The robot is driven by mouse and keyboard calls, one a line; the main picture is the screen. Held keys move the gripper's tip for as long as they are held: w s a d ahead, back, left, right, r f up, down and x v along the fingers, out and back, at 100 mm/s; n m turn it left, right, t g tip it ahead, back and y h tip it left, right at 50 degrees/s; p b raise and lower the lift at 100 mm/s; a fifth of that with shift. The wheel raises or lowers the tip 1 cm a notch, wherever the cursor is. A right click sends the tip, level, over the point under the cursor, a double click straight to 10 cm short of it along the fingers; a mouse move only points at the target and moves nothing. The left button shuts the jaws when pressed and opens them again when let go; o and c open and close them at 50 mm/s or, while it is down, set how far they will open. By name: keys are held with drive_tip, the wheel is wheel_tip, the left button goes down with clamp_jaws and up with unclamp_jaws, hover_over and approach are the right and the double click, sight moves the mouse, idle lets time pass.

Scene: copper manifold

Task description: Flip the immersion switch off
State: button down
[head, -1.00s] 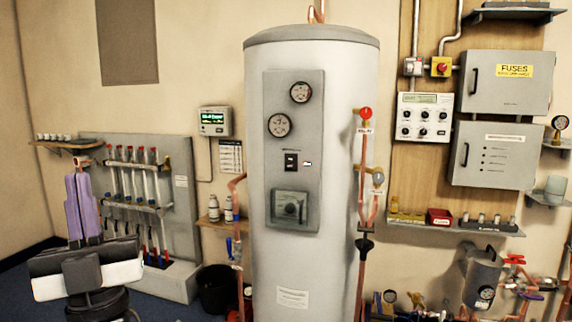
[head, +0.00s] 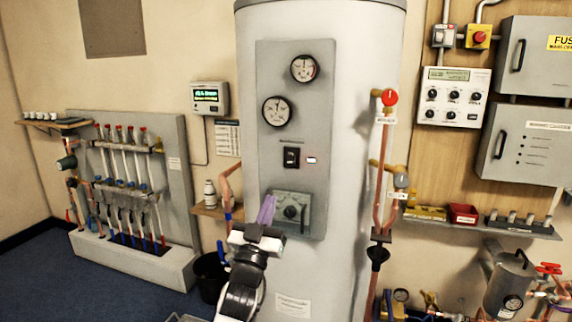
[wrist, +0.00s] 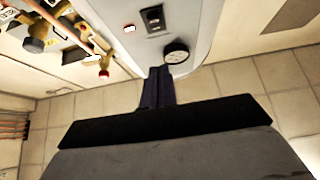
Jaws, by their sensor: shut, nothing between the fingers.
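A black rocker switch (head: 291,157) is set in the grey panel (head: 322,200) on the front of the tall cylinder. Which way its rocker is tipped is too small to tell. A small lamp (head: 311,160) with a bright face and reddish rim sits right of it. The switch also shows near the top of the wrist view (wrist: 154,17). My gripper (head: 267,207), with purple fingers, is shut and empty. In the head view its fingertips appear below and left of the switch, in front of the thermostat box (head: 291,210). They look apart from the switch.
Two round gauges (head: 304,68) are above the switch on the panel. Copper pipes with a red-topped valve (head: 390,97) run up the cylinder's right side. A shelf with a bottle (head: 210,193) and a black bucket (head: 211,275) are at the left. Open floor lies further left.

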idle(0.3)
drive_tip(key=p, duration=0.5)
approach(290, 157)
wheel_tip(290, 157, up, 4)
drive_tip(key=w, duration=0.1)
drive_tip(key=w+d+p, duration=0.1)
drive_tip(key=w, duration=0.1)
drive_tip(key=shift+w+f, duration=0.1)
drive_tip(key=shift+w, duration=0.2)
drive_tip(key=shift+w+d+f, duration=0.15)
drive_tip(key=shift+w+f, duration=0.05)
drive_tip(key=shift+w, duration=0.3)
